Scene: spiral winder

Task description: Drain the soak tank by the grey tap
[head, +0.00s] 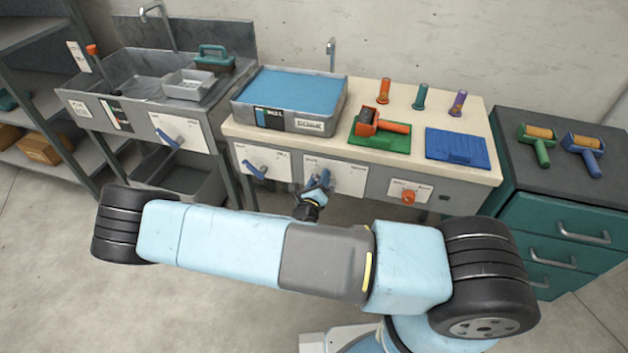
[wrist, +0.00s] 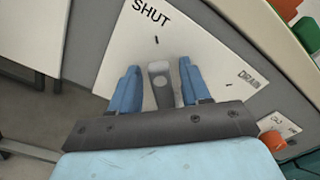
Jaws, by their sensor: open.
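The soak tank (head: 310,122) is a grey basin full of blue water on the bench in the head view. Below it, on the bench front, a white plate (head: 347,178) sits behind my gripper (head: 318,183). In the wrist view the plate (wrist: 110,60) reads SHUT at the top and DRAIN at the right. The grey tap (wrist: 159,76) is a short lever lying between the two blue fingers of my gripper (wrist: 159,68), pointing toward the SHUT mark. The fingers are open, with a gap visible on each side of the lever. The lever's lower end is hidden by my gripper.
A blue lever (head: 256,171) is on the plate to the left, and another (head: 168,139) under the sink. An orange knob (head: 408,197) is to the right; it also shows in the wrist view (wrist: 272,140). Green drawers (head: 560,235) stand at far right.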

